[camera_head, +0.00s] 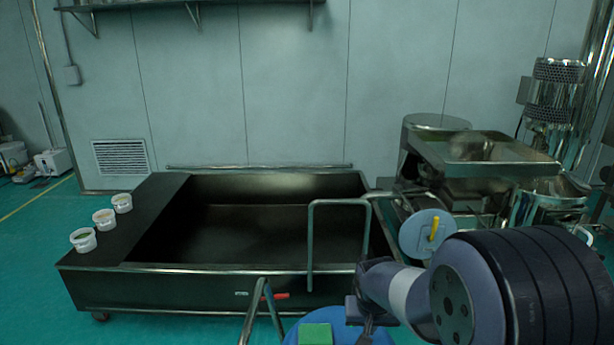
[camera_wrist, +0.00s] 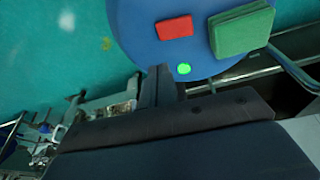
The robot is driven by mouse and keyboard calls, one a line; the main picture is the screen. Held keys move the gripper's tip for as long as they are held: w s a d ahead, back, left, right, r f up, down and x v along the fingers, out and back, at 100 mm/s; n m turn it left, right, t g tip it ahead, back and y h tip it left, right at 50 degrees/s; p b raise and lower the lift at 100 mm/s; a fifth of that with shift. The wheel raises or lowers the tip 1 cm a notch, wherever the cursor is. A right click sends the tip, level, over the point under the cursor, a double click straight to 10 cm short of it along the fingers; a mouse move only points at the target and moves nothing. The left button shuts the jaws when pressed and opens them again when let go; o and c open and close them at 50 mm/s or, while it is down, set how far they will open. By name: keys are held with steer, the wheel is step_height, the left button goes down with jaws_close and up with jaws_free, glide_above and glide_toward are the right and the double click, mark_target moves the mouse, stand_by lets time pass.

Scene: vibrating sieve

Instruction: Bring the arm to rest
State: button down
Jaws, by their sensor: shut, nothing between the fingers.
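My arm reaches in from the lower right of the head view, its end bent down near the bottom edge. My gripper (camera_wrist: 158,75) shows in the wrist view with its two fingers together and nothing between them. In the head view my gripper (camera_head: 366,322) hangs over or beside a round blue surface (camera_head: 345,325). In the wrist view the fingertips overlap the near edge of this blue surface (camera_wrist: 150,35); I cannot tell whether they touch it.
A green block (camera_wrist: 240,30) and a red block (camera_wrist: 174,27) lie on the blue surface. A dark wheeled trough (camera_head: 180,285) with several white tubs (camera_head: 104,217) stands ahead. The steel sieve machine (camera_head: 490,150) is at right. Green floor is open at left.

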steer(key=b+x, duration=0.1)
steer(key=x, duration=0.1)
steer(key=a+b+x, duration=0.1)
steer(key=x, duration=0.1)
steer(key=shift+f+b, duration=0.3)
steer(key=shift+f, duration=0.05)
steer(key=v, duration=0.3)
steer(key=shift+w+r+p, duration=0.1)
steer(key=shift+w+p, duration=0.05)
steer(key=shift+p, duration=0.2)
steer(key=shift+r, duration=0.55)
